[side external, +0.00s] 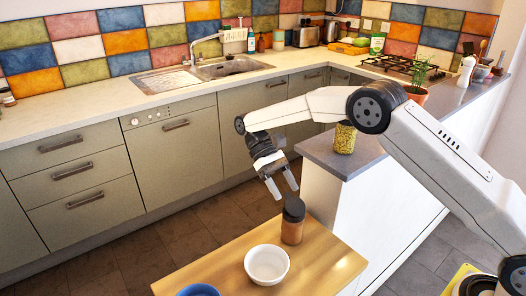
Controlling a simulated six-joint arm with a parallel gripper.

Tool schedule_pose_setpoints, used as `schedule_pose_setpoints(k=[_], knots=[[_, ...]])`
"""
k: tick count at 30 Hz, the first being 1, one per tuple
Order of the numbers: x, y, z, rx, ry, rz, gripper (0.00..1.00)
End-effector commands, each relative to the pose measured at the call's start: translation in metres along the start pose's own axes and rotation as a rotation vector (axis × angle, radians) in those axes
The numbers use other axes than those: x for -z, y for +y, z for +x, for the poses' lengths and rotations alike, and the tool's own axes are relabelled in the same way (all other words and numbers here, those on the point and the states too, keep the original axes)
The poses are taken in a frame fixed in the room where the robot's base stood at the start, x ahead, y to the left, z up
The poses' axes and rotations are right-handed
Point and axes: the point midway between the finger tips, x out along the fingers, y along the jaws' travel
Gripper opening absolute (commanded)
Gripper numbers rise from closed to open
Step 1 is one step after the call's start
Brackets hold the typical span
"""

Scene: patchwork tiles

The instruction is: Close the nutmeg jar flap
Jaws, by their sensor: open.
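A brown jar with a dark lid (292,231), which looks like the nutmeg jar, stands upright near the back right edge of a wooden table. Its flap is too small to make out, so I cannot tell whether it is up or down. My gripper (284,193) is open and empty. It points down just above and slightly left of the jar's dark lid in the picture. I cannot tell whether a fingertip touches the lid.
A white bowl (267,265) stands just left of the jar, and a blue bowl (199,291) is at the front edge of the picture. A jar of yellow contents (345,138) stands on the grey counter (322,152) behind. The table (222,262) is otherwise mostly clear.

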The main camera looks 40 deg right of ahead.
Motion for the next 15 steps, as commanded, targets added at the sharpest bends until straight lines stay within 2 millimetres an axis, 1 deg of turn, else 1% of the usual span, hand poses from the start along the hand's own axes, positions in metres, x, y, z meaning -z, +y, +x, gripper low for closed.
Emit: schedule_pose_setpoints(k=[5,9,15], knots=[[-0.010,0.000,-0.009,0.000,0.003,0.000,0.62],[-0.024,0.000,-0.019,0.001,0.003,0.000,0.62],[-0.044,0.002,-0.017,0.000,0.002,0.000,0.62]])
